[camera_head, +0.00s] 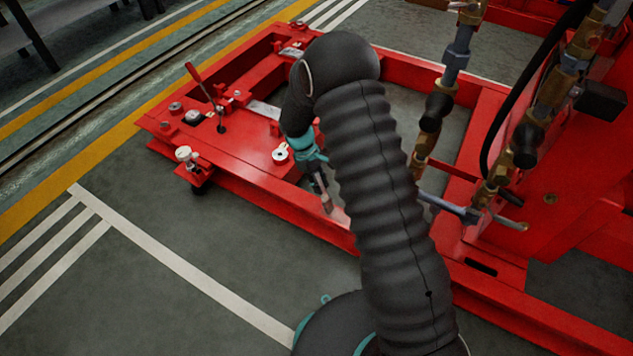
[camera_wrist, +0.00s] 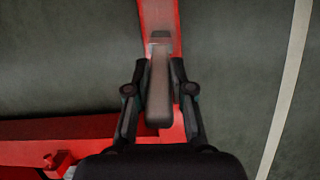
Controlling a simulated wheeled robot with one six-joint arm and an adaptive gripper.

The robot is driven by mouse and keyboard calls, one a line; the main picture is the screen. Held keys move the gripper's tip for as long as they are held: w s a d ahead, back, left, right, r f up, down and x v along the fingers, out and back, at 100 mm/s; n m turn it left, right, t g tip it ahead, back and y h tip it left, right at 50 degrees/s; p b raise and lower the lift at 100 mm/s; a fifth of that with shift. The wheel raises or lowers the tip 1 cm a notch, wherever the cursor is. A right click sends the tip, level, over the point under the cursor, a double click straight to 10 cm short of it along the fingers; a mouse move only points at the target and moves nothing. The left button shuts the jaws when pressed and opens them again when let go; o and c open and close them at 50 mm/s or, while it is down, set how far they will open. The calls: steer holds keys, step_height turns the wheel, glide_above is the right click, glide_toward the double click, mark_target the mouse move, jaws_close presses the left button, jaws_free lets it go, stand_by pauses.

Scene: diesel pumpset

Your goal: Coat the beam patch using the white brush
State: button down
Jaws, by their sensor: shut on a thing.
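My gripper (camera_head: 318,182) is low over the front red beam (camera_head: 260,190) of the frame, partly hidden behind my arm. It is shut on a brush (camera_head: 326,203), whose pale end points down at the beam. In the wrist view my gripper (camera_wrist: 159,70) has its two black fingers on either side of the brush's brownish handle (camera_wrist: 160,95). The brush's grey head (camera_wrist: 160,38) lies over the red beam (camera_wrist: 158,12). A paler patch (camera_head: 340,217) shows on the beam beside the brush tip. I cannot tell for certain whether the bristles touch it.
The red frame carries a lever (camera_head: 200,85), a white-topped knob (camera_head: 184,154) and several small fittings. Pipes and valves (camera_head: 433,112) rise on the right, with a black hose (camera_head: 510,95) behind. The grey floor (camera_head: 150,280) in front is clear.

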steer(key=shift+s+d, duration=0.5)
steer(key=shift+d, duration=0.25)
steer(key=shift+s+d, duration=0.5)
steer(key=shift+d, duration=0.3)
steer(key=shift+s+d, duration=0.85)
steer(key=shift+d, duration=0.4)
steer(key=shift+s+d, duration=0.25)
steer(key=shift+d, duration=0.05)
steer(key=shift+s+d, duration=0.55)
steer(key=shift+d, duration=0.25)
steer(key=shift+r, duration=0.1)
